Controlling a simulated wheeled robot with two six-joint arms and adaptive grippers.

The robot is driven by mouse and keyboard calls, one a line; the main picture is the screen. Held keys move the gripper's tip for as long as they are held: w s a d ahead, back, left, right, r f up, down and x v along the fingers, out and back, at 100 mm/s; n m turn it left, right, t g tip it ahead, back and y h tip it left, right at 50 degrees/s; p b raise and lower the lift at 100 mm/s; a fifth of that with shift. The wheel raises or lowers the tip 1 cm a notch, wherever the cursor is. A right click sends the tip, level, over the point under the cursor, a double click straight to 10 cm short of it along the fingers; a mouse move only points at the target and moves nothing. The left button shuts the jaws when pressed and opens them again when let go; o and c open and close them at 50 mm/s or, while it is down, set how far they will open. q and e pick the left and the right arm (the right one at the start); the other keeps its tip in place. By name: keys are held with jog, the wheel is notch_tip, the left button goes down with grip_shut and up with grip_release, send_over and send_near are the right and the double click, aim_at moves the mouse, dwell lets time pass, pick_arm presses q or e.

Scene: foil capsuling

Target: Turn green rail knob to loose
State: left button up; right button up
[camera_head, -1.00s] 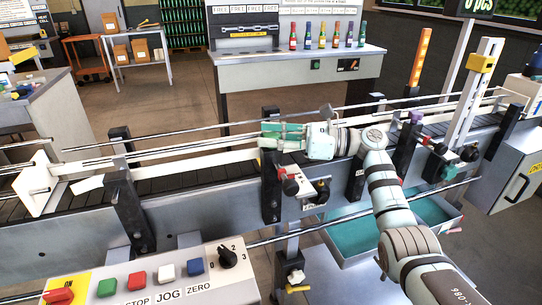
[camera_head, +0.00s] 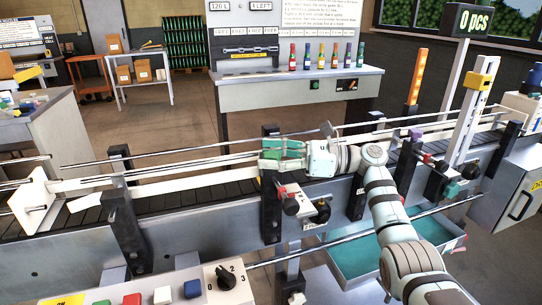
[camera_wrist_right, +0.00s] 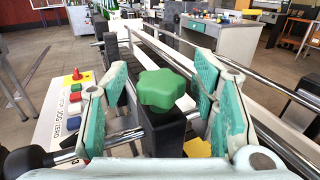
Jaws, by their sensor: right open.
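The green rail knob (camera_wrist_right: 163,89) is a lobed star-shaped knob on top of a black post (camera_wrist_right: 165,130) in the right wrist view. My right gripper (camera_wrist_right: 158,84) is open, with one teal-padded finger on each side of the knob. Gaps show between the pads and the knob, so it is not gripped. In the head view my right gripper (camera_head: 283,152) is over the conveyor rail at a black bracket (camera_head: 271,215). There I cannot tell the knob apart from the green finger pads. My left gripper is not in view.
Metal guide rails (camera_head: 190,150) run along the conveyor, with several black brackets beside them. A red-tipped clamp and black knobs (camera_head: 290,205) sit just below the gripper. A button panel (camera_head: 180,290) is at the front left. A teal-lined tray (camera_head: 375,255) is below the conveyor.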

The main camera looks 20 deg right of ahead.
jog(key=v, duration=1.2)
